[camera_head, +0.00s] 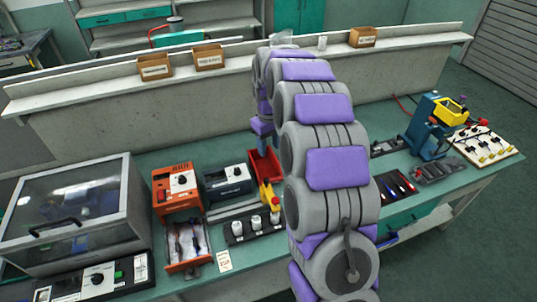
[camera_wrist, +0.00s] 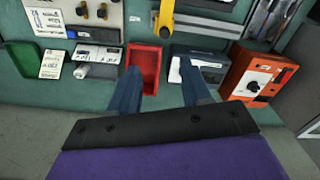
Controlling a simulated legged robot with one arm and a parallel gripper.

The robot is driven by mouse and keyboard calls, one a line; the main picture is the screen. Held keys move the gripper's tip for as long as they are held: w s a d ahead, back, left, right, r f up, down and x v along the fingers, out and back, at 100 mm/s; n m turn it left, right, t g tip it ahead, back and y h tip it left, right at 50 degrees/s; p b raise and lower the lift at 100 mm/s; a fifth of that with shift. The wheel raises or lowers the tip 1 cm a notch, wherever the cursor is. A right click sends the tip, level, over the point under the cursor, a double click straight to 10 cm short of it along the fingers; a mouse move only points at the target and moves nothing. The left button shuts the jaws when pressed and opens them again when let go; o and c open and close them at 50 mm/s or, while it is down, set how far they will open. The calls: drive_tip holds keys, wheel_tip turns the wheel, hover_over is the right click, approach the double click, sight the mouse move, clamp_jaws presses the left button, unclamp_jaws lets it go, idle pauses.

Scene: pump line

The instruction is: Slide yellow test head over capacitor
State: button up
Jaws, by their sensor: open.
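A yellow part (camera_head: 267,194) with a red knob stands just left of my arm in the head view. It also shows at the top of the wrist view (camera_wrist: 165,14). Several white cylinders (camera_head: 256,222), perhaps capacitors, stand on a black strip in front of the yellow part. My gripper (camera_wrist: 160,67) is open above the back of the bench, its blue fingers apart.
A red bin (camera_wrist: 143,62) lies near my left finger in the wrist view. A dark blue instrument (camera_head: 228,181) and an orange instrument (camera_head: 178,187) stand left of my arm. A blue press (camera_head: 428,128) is at the right. My arm hides the middle of the bench.

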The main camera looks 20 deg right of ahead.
drive_tip(key=shift+r, duration=1)
drive_tip(key=shift+a, duration=0.1)
drive_tip(key=s+a+r+m+g, duration=0.1)
drive_tip(key=s+a+r, duration=0.2)
drive_tip(key=s, duration=0.8)
drive_tip(key=s+a+r, duration=0.3)
drive_tip(key=s+a, duration=0.1)
drive_tip(key=s, duration=0.7)
drive_tip(key=s+a+f+m, duration=0.1)
drive_tip(key=s+f+m, duration=0.1)
drive_tip(key=s, duration=1.8)
drive_tip(key=shift+s+f+m+g, duration=0.25)
drive_tip(key=shift+f+m+g, duration=0.05)
drive_tip(key=shift+f+g, duration=0.15)
drive_tip(key=shift+a, duration=0.1)
